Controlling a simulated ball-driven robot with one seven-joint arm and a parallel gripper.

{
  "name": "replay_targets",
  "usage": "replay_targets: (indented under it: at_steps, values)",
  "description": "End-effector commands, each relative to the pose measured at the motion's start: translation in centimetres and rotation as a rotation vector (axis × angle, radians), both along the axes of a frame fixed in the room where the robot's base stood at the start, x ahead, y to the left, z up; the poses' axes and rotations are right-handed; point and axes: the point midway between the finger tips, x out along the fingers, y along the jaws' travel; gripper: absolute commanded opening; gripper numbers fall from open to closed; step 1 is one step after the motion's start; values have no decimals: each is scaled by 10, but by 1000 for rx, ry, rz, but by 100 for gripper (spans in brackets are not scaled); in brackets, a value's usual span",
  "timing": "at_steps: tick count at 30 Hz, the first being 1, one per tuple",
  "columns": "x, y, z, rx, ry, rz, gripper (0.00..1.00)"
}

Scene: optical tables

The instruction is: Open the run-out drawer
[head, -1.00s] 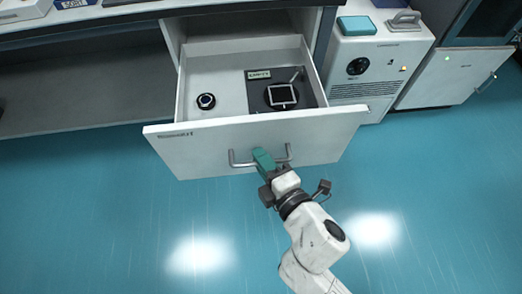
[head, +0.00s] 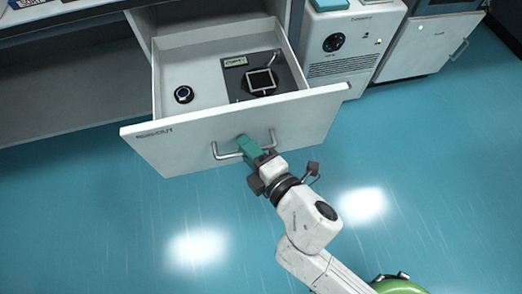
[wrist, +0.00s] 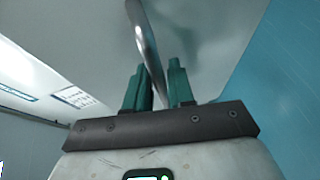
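The run-out drawer (head: 240,122) is pulled well out of its cabinet, with its inside visible from above. Its white front carries a dark label at the left and a grey bar handle (head: 222,153). My gripper (head: 246,146) has its teal fingers at the middle of that handle. In the wrist view, the metal handle (wrist: 142,32) runs between the two teal fingers (wrist: 157,85), which are close on either side of it. The exact finger contact is partly hidden.
Inside the drawer are a small round black item (head: 183,94) and a dark plate with a square-framed device (head: 262,82). A white machine (head: 345,45) stands right of the drawer, and a cabinet (head: 432,45) beyond it. Blue floor in front is clear.

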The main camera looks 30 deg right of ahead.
Motion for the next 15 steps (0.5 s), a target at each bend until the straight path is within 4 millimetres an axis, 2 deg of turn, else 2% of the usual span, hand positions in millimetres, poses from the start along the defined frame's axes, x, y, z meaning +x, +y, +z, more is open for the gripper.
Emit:
replay_targets:
  at_steps: [15]
  values:
    - [-78, -7, 13, 0, 4, -2, 23]
